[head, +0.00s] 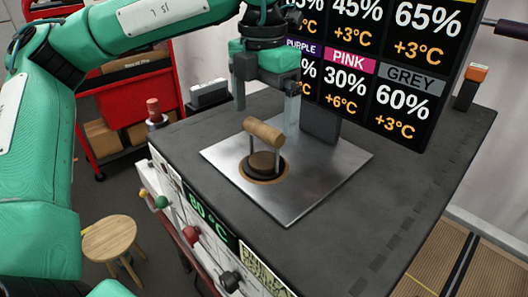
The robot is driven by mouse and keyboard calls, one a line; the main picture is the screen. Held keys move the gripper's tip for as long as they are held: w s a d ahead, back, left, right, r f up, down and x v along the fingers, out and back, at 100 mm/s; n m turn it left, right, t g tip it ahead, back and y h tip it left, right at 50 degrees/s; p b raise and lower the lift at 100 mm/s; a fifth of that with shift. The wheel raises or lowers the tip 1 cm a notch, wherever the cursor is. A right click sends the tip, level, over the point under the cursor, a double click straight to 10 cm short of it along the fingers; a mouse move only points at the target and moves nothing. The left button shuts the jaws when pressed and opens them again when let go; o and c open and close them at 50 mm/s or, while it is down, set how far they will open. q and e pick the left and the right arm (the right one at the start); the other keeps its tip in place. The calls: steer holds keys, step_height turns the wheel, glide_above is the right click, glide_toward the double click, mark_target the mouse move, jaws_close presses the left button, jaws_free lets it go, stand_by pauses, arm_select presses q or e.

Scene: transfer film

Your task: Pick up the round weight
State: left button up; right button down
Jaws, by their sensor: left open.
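The round weight is a dark brown disc (263,163) in the head view. It sits in a round, tan-rimmed hole in a metal plate (325,172). Two metal posts rise from it to a tan, wood-like cylindrical handle (264,132). My left gripper (265,104) points down just above and behind the handle, with its two fingers apart and nothing between them. The fingers look clear of the handle, though their exact depth is hard to tell. My right gripper is out of view.
The plate lies on a dark grey machine top (408,185) with a temperature display (209,216) and knobs in front. A dark percentage board (395,75) stands behind. A red shelf (125,105) and a wooden stool (108,238) are at left.

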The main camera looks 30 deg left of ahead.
mark_target(263, 124)
arm_select(q)
step_height(263, 124, down, 3)
steer(key=shift+f+p, duration=0.1)
steer(key=shift+p, duration=0.7)
steer(key=shift+f, duration=0.35)
steer(key=c, duration=1.9)
steer(key=shift+w, duration=0.1)
steer(key=shift+c, duration=1.1)
steer(key=shift+r, duration=0.1)
